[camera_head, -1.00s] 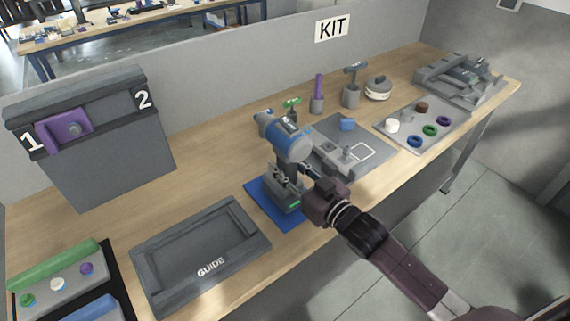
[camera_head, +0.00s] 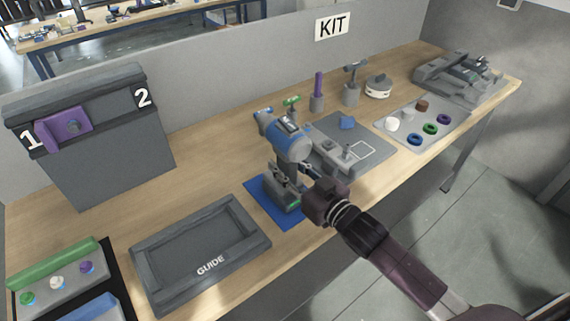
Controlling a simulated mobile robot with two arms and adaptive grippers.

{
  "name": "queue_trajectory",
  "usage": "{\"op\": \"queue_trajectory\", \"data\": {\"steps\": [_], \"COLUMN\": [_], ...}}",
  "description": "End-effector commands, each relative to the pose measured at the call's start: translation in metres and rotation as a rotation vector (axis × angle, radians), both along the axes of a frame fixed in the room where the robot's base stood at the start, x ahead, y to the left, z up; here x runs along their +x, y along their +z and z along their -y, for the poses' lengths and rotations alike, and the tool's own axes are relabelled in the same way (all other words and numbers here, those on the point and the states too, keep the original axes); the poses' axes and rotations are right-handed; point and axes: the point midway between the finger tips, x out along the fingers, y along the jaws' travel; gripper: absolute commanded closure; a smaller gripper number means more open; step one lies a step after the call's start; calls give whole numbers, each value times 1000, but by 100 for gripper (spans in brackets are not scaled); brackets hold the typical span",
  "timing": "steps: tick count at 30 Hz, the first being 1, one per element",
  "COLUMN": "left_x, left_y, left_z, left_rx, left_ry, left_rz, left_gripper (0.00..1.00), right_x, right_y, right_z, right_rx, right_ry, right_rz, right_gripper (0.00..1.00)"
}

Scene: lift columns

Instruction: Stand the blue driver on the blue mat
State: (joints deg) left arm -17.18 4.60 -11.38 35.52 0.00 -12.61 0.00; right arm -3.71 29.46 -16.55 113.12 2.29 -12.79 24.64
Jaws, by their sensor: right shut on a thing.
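The blue driver (camera_head: 285,138) is upright over the blue mat (camera_head: 292,222), its blue and grey body at the top and its grey base low down. My right gripper (camera_head: 305,178) comes in from the lower right and is shut on the driver's handle. The driver's base overlaps the mat in the picture; I cannot tell whether it touches the mat. The base and my gripper hide part of the mat. My left gripper is out of view.
A grey GUIDE tray (camera_head: 158,293) lies left of the mat. A grey board (camera_head: 372,150) with small parts lies to the right, and a tray of coloured rings (camera_head: 404,142) lies beyond it. A two-slot grey box (camera_head: 110,165) stands at the back left.

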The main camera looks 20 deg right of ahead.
Motion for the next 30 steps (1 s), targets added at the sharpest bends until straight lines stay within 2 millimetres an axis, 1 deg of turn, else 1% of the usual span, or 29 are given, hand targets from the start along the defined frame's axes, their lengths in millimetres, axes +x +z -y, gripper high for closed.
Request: {"op": "queue_trajectory", "data": {"steps": [1,7,8,13,19,20,23,26,30], "left_x": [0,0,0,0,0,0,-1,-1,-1], "left_y": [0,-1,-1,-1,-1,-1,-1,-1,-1], "left_z": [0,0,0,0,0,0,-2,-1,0], "left_rx": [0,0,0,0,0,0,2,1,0], "left_ry": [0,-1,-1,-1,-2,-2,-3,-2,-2], "left_rz": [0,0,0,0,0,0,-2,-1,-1], "left_gripper": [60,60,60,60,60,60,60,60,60], "right_x": [0,0,0,0,0,0,-2,-8,-26], "right_y": [4,2,2,0,-1,-6,-6,-6,-4], "right_z": [0,0,0,0,0,0,1,3,9], "right_rx": [3,3,3,2,1,-2,-1,0,-1], "right_ry": [2,2,2,1,0,-1,-1,-1,0], "right_rz": [10,10,10,6,3,-8,-7,-6,-5], "right_gripper": [100,100,71,52,52,52,52,52,52]}}
